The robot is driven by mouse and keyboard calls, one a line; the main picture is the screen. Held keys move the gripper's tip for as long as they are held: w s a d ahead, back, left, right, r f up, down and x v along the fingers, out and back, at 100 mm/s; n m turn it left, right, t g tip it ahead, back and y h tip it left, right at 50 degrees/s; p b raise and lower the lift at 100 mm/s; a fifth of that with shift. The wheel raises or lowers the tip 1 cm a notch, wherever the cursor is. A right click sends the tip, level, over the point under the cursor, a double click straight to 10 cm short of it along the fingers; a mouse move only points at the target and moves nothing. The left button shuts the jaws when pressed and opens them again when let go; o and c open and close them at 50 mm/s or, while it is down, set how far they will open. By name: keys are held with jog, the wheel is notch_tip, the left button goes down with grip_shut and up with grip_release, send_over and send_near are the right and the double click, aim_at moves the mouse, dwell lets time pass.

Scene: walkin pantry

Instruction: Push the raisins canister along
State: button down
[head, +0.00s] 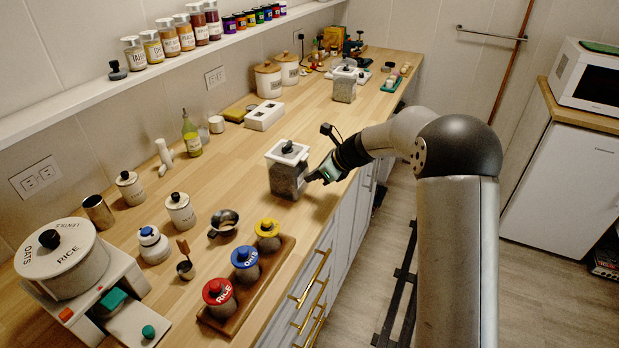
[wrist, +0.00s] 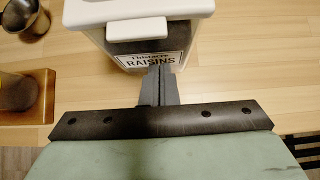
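The raisins canister (head: 287,173) is a clear square canister with dark contents, a white lid and a black knob. It stands upright on the wooden counter. In the wrist view its white lid (wrist: 140,12) and its "RAISINS" label (wrist: 152,61) face me. My gripper (head: 318,176) is just right of the canister, low beside its wall. In the wrist view my gripper's fingers (wrist: 158,72) are together with nothing between them, and their tips overlap the bottom of the label. I cannot tell for sure whether they touch the canister.
A wooden tray (head: 219,325) with red, blue and yellow-lidded jars sits nearer, along the counter's front edge. A metal cup (head: 225,221) is left of the canister. A white socket box (head: 265,115) and a similar canister (head: 345,84) stand farther back. Bare counter lies behind the raisins canister.

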aim_at(293, 170)
jog(key=a, duration=0.2)
jog(key=w+a+p, duration=0.2)
jog(key=a, duration=0.1)
jog(key=shift+a+r, duration=0.15)
jog(key=shift+a, duration=0.2)
jog(key=shift+w+a, duration=0.25)
jog(key=shift+a, duration=0.05)
jog(key=shift+d, duration=0.15)
